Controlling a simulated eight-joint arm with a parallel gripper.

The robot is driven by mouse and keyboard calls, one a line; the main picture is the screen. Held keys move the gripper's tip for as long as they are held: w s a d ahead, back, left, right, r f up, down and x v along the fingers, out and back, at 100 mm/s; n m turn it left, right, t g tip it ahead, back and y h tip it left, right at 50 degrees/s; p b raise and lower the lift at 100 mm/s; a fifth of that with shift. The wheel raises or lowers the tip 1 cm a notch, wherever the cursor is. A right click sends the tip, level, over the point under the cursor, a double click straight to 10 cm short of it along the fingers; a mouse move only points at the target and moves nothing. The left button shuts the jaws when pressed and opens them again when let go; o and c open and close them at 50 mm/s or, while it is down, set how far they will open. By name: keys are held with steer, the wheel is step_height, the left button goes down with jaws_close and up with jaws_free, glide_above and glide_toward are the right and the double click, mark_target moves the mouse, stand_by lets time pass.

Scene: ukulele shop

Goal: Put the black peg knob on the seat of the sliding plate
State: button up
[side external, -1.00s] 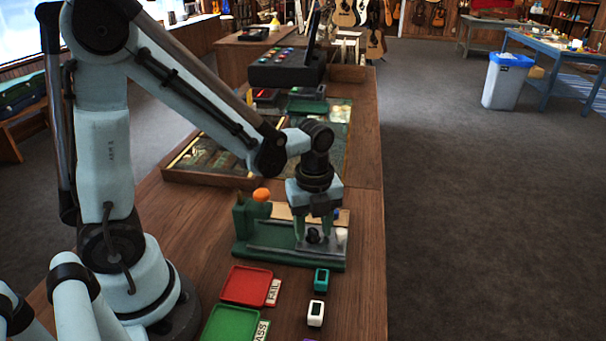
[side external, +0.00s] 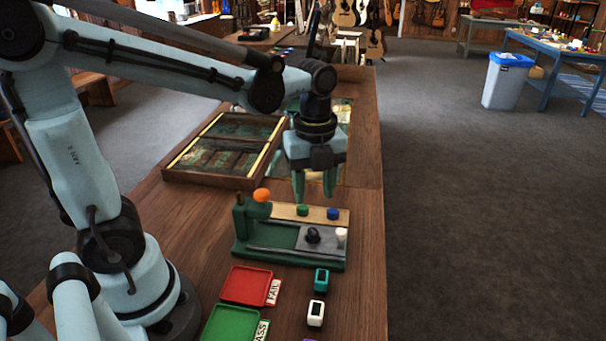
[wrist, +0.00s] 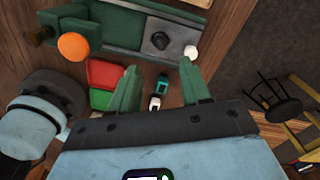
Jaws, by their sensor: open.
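The black peg knob (side external: 313,235) stands on the grey sliding plate (side external: 326,245), at the right part of the green fixture (side external: 268,259). It also shows in the wrist view (wrist: 160,41). Whether it sits fully in its seat I cannot tell. A white knob (side external: 341,236) stands beside it at the plate's right edge. My gripper (side external: 314,192) is open and empty, raised above and behind the fixture, clear of the knob. In the wrist view its two green fingers (wrist: 159,68) are spread apart.
A green knob (side external: 302,210) and a blue knob (side external: 333,213) sit on the wooden strip behind the plate. An orange ball (side external: 262,195) tops the fixture's left post. Red (side external: 246,285) and green (side external: 229,325) trays lie in front. A shallow wooden case (side external: 213,183) lies behind.

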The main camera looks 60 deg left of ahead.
steer(key=s+n+t, duration=0.1)
steer(key=n+t, duration=0.1)
steer(key=n, duration=0.5)
steer(key=s+n+t, duration=0.1)
steer(key=n+t, duration=0.1)
steer(key=n, duration=0.5)
steer(key=s+a+r+n+t, duration=0.1)
steer(key=n+t, duration=0.2)
steer(key=n, duration=0.4)
steer(key=shift+r+n, duration=0.1)
steer(key=shift+n, duration=0.3)
